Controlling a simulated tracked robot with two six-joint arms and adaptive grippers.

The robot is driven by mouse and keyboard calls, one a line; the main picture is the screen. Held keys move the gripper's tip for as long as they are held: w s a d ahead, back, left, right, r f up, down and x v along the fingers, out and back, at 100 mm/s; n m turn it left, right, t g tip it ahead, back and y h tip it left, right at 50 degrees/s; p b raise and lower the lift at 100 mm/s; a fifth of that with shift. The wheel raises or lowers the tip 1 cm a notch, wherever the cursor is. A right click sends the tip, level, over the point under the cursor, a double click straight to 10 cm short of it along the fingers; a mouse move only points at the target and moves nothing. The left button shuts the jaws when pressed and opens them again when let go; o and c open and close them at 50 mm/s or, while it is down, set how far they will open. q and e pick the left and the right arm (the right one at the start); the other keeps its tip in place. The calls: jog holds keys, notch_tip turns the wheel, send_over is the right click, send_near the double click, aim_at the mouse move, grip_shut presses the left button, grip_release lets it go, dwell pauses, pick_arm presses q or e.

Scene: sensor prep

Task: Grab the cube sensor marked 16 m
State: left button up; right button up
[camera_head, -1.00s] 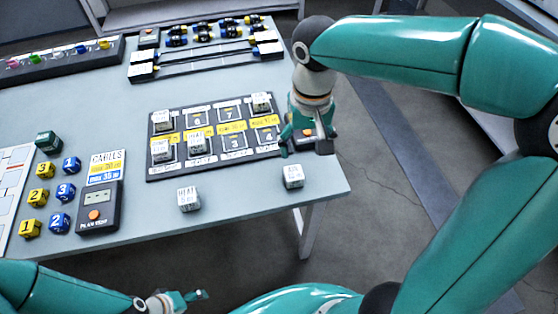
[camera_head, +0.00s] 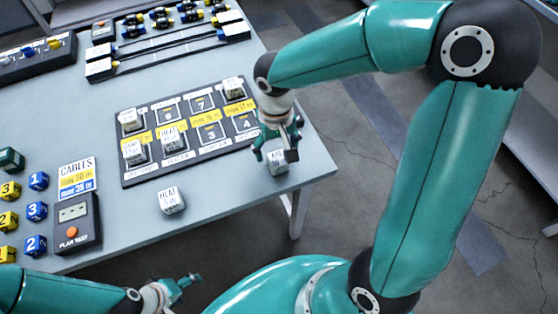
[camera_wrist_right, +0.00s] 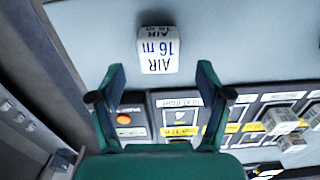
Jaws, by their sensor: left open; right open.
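The white cube sensor marked AIR 16 m (camera_wrist_right: 158,50) lies on the table ahead of my right gripper in the right wrist view, its text upside down. In the head view this cube (camera_head: 278,162) is near the table's right corner, partly covered by the gripper. My right gripper (camera_wrist_right: 160,82) is open and empty, its two green fingers spread short of the cube; it also shows in the head view (camera_head: 277,152). My left gripper (camera_head: 188,283) is open and empty at the lower left, off the table's front edge.
A second white cube marked HEAT (camera_head: 171,200) lies near the front edge. The dark slot board (camera_head: 182,168) behind holds several white cubes. The plan test box (camera_head: 73,222), yellow and blue cubes stand left.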

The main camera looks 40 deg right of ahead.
aim_at(277, 156)
jog(key=shift+f, duration=2.65)
jog(key=c, duration=1.2)
jog(key=shift+r, duration=0.1)
jog(key=shift+c, duration=0.2)
